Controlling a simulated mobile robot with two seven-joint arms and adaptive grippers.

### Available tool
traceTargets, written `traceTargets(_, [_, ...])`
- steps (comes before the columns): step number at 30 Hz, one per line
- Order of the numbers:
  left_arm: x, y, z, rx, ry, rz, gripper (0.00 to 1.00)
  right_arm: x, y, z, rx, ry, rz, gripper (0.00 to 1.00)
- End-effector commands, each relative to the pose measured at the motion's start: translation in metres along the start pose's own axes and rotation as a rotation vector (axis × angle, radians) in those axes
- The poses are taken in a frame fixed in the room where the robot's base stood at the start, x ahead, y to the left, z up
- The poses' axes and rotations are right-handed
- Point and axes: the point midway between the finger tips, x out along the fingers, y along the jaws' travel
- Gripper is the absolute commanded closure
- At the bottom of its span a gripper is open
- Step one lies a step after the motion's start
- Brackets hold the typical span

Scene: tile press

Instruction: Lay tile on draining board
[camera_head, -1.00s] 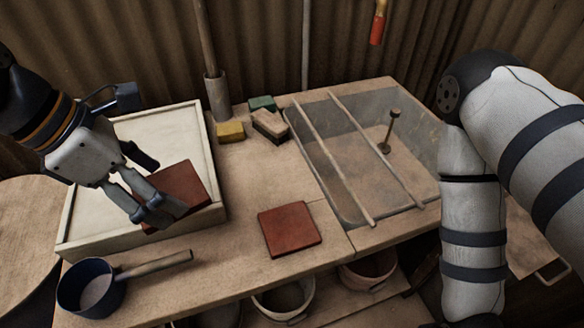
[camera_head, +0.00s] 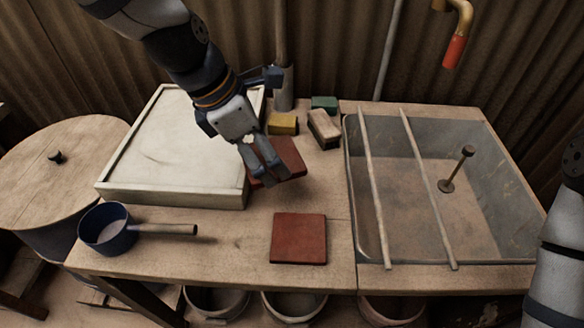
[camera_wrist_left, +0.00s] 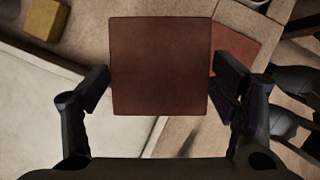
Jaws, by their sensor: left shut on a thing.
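A square dark red tile (camera_head: 290,155) is held by my left gripper (camera_head: 268,178), just right of the white-topped framed board (camera_head: 170,150). In the left wrist view the tile (camera_wrist_left: 160,65) lies between the two fingers and looks clear of the surface, though its height is hard to judge. A second red tile (camera_head: 299,238) lies flat on the wooden worktop (camera_head: 235,255), in front of the held one; part of it shows behind the held tile in the wrist view (camera_wrist_left: 232,50). My right gripper is out of view; only part of that arm shows at the right edge.
A sink (camera_head: 505,190) with two rods (camera_head: 430,190) laid across it is at the right. A blue pan (camera_head: 108,228) is at the front left. Yellow (camera_head: 283,124), tan (camera_head: 323,129) and green (camera_head: 324,104) blocks stand at the back. A post (camera_head: 283,85) rises behind.

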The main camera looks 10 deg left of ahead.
Motion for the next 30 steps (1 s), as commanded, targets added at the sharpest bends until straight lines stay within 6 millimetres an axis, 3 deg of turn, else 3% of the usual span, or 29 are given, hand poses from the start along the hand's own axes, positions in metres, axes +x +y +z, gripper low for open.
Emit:
traceTargets(1, [0.027,0.006,0.000,-0.006,0.018,-0.024,0.57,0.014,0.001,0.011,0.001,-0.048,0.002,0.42])
traceTargets(6, [0.065,0.020,0.007,-0.006,0.015,-0.021,0.57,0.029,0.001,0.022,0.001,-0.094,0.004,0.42])
traceTargets(13, [0.085,0.031,0.014,-0.004,0.010,-0.014,0.57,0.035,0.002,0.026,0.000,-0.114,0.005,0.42])
traceTargets(18, [0.113,0.030,0.003,-0.005,0.010,-0.014,0.57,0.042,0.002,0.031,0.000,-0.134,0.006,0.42])
traceTargets(28, [0.113,0.031,0.003,-0.002,0.006,-0.008,0.57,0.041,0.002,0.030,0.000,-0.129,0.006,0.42])
traceTargets(29, [0.113,0.031,0.003,-0.002,0.006,-0.008,0.16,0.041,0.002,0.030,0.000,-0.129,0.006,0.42])
traceTargets(30, [0.113,0.031,0.003,-0.002,0.006,-0.008,0.07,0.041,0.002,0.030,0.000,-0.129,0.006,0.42])
